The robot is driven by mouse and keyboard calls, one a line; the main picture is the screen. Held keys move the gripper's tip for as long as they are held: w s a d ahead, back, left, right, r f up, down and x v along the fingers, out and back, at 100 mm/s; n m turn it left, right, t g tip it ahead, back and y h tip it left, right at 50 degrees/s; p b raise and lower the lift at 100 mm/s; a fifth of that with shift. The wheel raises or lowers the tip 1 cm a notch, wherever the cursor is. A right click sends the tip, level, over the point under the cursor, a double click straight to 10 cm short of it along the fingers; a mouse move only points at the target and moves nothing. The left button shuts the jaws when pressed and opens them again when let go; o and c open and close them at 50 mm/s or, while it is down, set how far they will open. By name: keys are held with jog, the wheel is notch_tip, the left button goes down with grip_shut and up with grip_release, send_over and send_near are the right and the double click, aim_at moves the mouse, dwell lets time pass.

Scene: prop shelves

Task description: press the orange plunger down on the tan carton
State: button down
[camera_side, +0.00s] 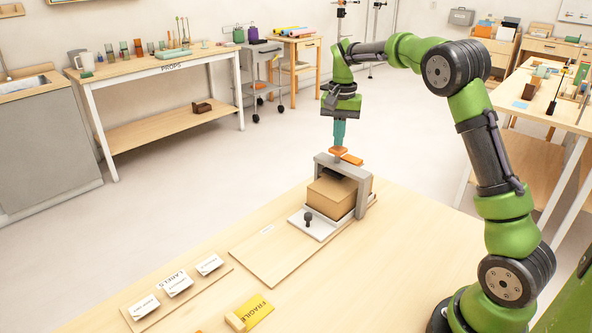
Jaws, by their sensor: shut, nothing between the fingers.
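The tan carton (331,197) sits on a white plate (318,229) under a grey arch-shaped frame (368,186). The orange plunger (338,150) shows above the top bar of the frame. My gripper (339,143) points straight down right over the plunger, with its teal fingers shut and nothing held. The fingertips look to be at the plunger's top; I cannot tell for sure whether they touch. A dark pad under the top bar is partly visible just above the carton. A second flat orange piece (352,159) lies to the right on the frame.
A small black knob (308,219) stands on the white plate's front. A wooden board (275,254) lies left of the plate. The tabletop right of the frame is clear.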

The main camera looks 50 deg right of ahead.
jog(key=shift+f, duration=1.7)
dwell(0.5)
jog(key=shift+r, duration=0.1)
jog(key=shift+r, duration=3.35)
jog(key=shift+w+d, duration=0.15)
jog(key=shift+s+a+f+n+t, duration=0.15)
jog(key=shift+s+a+f+n, duration=0.2)
jog(key=shift+f, duration=0.15)
jog(key=shift+s+a+f+n+t, duration=0.15)
jog(key=shift+s+a+f+n, duration=0.1)
jog(key=shift+s+f, duration=0.15)
jog(key=s+a+r+n+t+y, duration=0.2)
jog(key=s+a+n+t, duration=0.4)
jog(key=s+a, duration=1.3)
jog(key=shift+s+a+r+n+t, duration=0.2)
jog(key=shift+s+r+n+t, duration=0.15)
jog(key=shift+s+r, duration=0.5)
